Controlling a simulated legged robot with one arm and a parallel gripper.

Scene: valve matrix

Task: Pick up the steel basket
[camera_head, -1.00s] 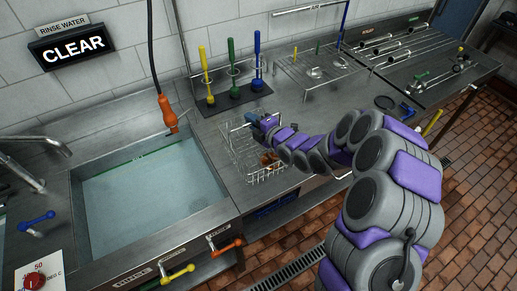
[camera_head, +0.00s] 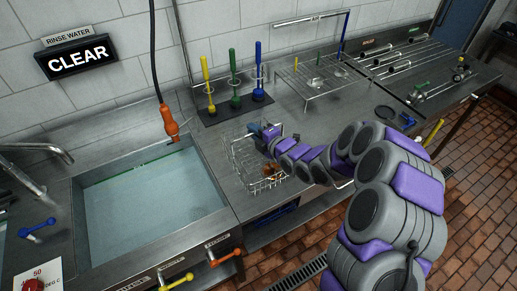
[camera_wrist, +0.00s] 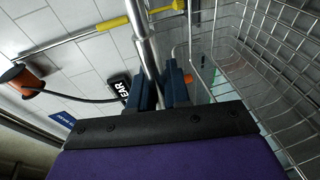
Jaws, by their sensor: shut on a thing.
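The steel basket (camera_head: 240,152) is an open wire basket on the steel counter, just right of the sink; I cannot tell whether it touches the counter. Its wire mesh fills the right side of the wrist view (camera_wrist: 272,75). My gripper (camera_head: 264,131) is at the basket's upper far side. In the wrist view the blue jaws of my gripper (camera_wrist: 160,85) are closed around a round metal bar, which looks like the basket's handle. A small orange-brown thing (camera_head: 272,171) shows inside the basket. My arm hides part of the basket's right side.
The water-filled sink (camera_head: 155,200) lies left of the basket, with an orange hanging sprayer (camera_head: 169,122) above it. Yellow, green and blue brushes (camera_head: 233,80) stand behind. A wire rack (camera_head: 315,80) stands at the back right. Coloured valve handles (camera_head: 225,257) line the sink front.

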